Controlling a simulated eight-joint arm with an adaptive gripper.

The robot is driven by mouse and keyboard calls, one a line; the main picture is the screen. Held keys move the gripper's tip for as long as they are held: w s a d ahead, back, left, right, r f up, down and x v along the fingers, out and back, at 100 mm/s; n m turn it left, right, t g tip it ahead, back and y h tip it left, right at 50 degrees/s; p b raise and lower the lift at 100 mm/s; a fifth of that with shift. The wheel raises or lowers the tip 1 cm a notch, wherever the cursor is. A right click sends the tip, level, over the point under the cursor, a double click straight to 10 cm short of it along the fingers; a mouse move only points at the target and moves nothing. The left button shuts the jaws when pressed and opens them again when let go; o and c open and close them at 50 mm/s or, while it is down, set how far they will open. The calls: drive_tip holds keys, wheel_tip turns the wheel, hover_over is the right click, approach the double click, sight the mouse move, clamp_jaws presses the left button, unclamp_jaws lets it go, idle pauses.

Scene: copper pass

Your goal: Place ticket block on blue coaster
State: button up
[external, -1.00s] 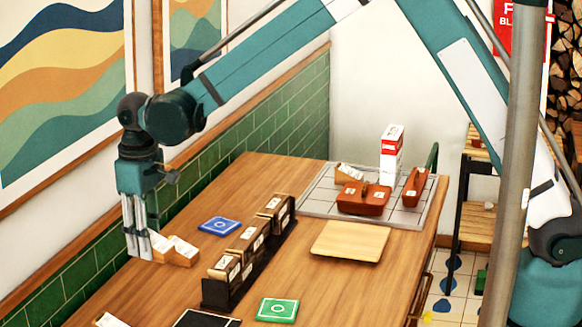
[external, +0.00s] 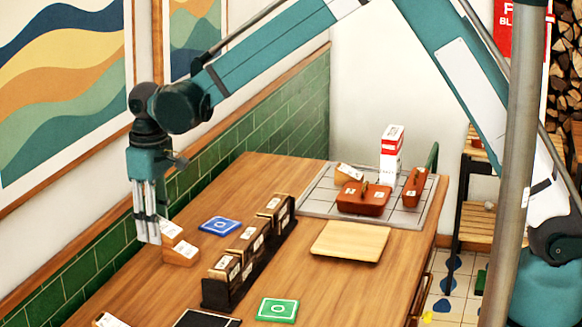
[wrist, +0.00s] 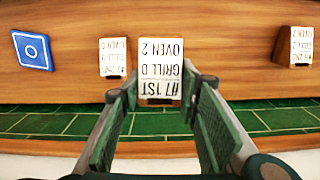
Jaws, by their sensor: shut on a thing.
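My gripper (external: 151,228) is shut on a wooden ticket block (external: 172,229) with a white label, at the left of the table. In the wrist view this block (wrist: 160,72) sits between the fingers, its label reading "#7 1ST GRILL D OVEN 2" upside down. In the external view it shows just above a second ticket block (external: 181,254), which stands on the table; the wrist view shows another block (wrist: 112,58) close beside it. The blue coaster (external: 220,225) lies flat and empty to the right of my gripper; it is at the left in the wrist view (wrist: 33,50).
A black rack (external: 243,284) with several ticket blocks stands right of the blue coaster. The green tiled wall (external: 95,262) runs close behind my gripper. A grey tiled mat (external: 318,200) holds several items.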

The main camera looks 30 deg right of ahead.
drive_tip(key=w+d+r, duration=0.1)
drive_tip(key=w+d, duration=1.9)
drive_tip(key=d, duration=0.1)
drive_tip(key=shift+d+n, duration=0.2)
drive_tip(key=shift+n, duration=0.1)
drive_tip(key=shift+s, duration=0.1)
hover_over(213, 224)
drive_tip(key=shift+f, duration=3.15)
drive_tip(key=shift+f, duration=0.1)
drive_tip(key=shift+f, duration=1.75)
drive_tip(key=shift+f, duration=0.15)
drive_tip(key=o, duration=0.9)
